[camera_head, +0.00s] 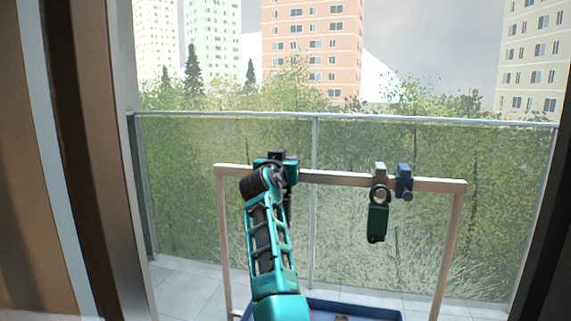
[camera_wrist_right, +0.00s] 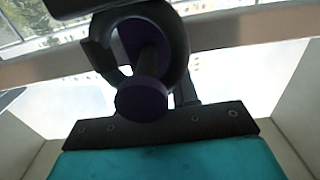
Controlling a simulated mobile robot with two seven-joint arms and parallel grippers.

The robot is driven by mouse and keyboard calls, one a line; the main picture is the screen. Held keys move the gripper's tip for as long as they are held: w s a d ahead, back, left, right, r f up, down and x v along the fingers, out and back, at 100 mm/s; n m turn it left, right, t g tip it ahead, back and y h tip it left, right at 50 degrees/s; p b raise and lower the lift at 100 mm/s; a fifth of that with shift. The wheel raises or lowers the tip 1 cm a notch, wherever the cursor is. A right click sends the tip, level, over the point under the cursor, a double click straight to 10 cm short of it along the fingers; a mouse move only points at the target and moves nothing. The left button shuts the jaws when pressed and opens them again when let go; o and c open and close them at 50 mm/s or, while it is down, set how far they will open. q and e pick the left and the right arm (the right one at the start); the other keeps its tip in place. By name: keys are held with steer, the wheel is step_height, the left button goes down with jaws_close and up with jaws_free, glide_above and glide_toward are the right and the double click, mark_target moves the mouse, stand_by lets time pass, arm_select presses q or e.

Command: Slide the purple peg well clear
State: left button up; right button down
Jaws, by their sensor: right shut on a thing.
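The purple peg shows in the right wrist view with its round dark knob (camera_wrist_right: 143,98) toward the camera. A shaft runs back from the knob toward the wooden rail (camera_wrist_right: 240,38). My right gripper (camera_wrist_right: 142,62) is shut on the peg, its curved black fingers around the shaft. In the head view my teal arm reaches up from the bottom to the rail (camera_head: 335,178), with the right gripper (camera_head: 276,164) at the rail's left part. The peg is mostly hidden there, and its contact with the rail is unclear. My left gripper is not in view.
A grey peg (camera_head: 379,171) and a blue peg (camera_head: 404,182) sit on the rail's right part. A dark green block (camera_head: 377,222) hangs by a ring below the grey peg. A blue tray (camera_head: 355,309) is below. The rail between arm and grey peg is clear.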

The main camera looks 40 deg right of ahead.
steer(key=shift+r, duration=0.1)
stand_by(0.3)
steer(key=c, duration=0.9)
jaws_free()
steer(key=v, duration=1.3)
steer(key=shift+d, duration=0.1)
